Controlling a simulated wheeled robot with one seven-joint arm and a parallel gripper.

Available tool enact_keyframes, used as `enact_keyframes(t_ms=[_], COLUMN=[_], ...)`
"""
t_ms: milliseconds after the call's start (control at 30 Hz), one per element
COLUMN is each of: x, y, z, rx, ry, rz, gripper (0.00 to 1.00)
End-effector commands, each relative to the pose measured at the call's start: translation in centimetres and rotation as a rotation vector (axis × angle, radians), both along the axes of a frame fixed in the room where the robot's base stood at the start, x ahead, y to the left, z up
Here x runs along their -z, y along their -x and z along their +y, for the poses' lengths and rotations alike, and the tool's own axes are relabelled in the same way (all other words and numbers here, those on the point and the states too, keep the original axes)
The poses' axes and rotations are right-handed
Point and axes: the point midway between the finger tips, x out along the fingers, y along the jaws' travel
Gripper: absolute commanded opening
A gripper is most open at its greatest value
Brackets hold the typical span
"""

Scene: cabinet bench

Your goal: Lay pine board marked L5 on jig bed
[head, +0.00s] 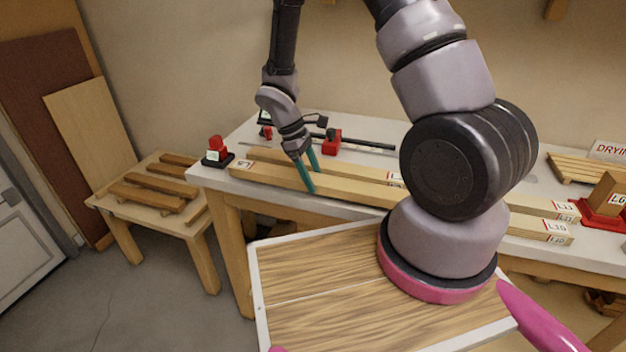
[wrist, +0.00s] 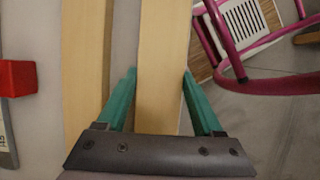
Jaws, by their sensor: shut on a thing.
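A long pale pine board (head: 275,180) lies along the front of the bench, with a small label on its left end that looks like L5 but is too small to read surely. My gripper (head: 310,177) reaches down over this board with its green fingers on either side of it. In the wrist view the fingers straddle the board (wrist: 162,60), the one nearer my base, and are shut on it. The board appears to be at bench height; I cannot tell whether it touches the surface. I cannot identify the jig bed for certain.
A second board (wrist: 84,60) lies parallel, close behind. A red clamp (head: 333,141) on a black bar and a red-and-black block (head: 217,150) stand on the bench (head: 215,176). Boards marked L11 (head: 540,207) and L10 (head: 540,228), and a red holder (head: 600,218), are at right.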

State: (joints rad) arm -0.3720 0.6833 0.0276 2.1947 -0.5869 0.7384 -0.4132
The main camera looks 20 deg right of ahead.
Motion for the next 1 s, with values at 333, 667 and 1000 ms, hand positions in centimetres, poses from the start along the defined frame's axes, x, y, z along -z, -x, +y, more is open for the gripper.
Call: enact_keyframes(t_ms=[333,667,1000], x=[1.2,1.5,0.2], y=[0.0,0.0,-0.3], z=[0.0,0.0,0.4], rx=[0.001,0.001,0.002], ry=[0.000,0.000,-0.001], rz=[0.000,0.000,-0.004], gripper=[0.00,0.98,0.98])
